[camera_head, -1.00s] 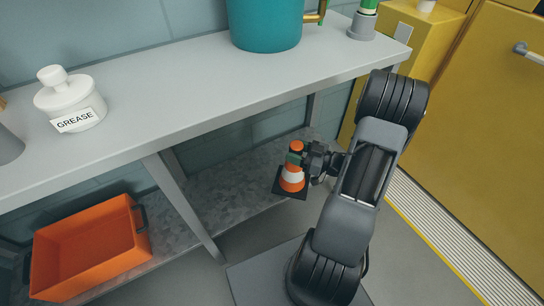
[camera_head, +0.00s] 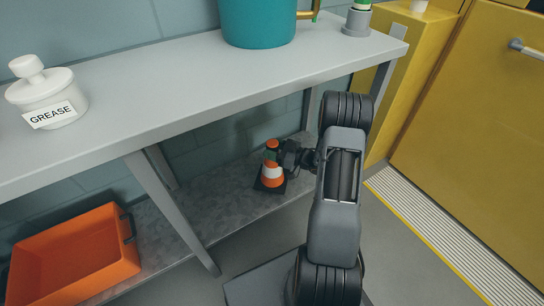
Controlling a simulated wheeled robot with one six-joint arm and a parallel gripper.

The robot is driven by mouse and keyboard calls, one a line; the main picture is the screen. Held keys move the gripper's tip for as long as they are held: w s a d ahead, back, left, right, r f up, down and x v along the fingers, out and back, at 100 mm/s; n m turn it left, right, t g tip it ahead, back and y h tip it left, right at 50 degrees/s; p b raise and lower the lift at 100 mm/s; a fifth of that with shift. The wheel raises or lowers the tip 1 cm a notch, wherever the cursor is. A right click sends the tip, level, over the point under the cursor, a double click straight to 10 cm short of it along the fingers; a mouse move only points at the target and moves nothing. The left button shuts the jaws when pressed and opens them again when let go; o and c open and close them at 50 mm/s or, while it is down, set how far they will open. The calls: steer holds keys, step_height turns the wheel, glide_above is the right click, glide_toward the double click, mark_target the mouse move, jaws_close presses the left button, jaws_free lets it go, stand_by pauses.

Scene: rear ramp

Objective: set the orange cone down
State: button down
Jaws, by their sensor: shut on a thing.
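The orange cone (camera_head: 272,173) has white bands and a dark square base. It is upright at the lower shelf (camera_head: 222,205), under the bench top. My gripper (camera_head: 278,155) reaches in from the right and is shut on the cone's upper part. The cone's base appears over or on the grey shelf surface; I cannot tell whether it touches. The fingers hide part of the cone's right side.
An orange bin (camera_head: 75,255) sits at the left on the lower shelf. A slanted grey leg (camera_head: 172,210) stands between bin and cone. The bench top (camera_head: 190,85) overhead carries a white grease jar (camera_head: 45,95) and a teal pot (camera_head: 257,22).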

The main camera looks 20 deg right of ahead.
steer(key=shift+w+f, duration=0.3)
steer(key=shift+f, duration=0.15)
step_height(320, 180, down, 3)
steer(key=shift+r+b, duration=0.1)
steer(key=shift+b, duration=0.9)
steer(key=c, duration=0.9)
jaws_free()
steer(key=shift+f, duration=0.25)
steer(key=o, duration=0.5)
steer(key=shift+c, duration=0.2)
steer(key=shift+r, duration=0.1)
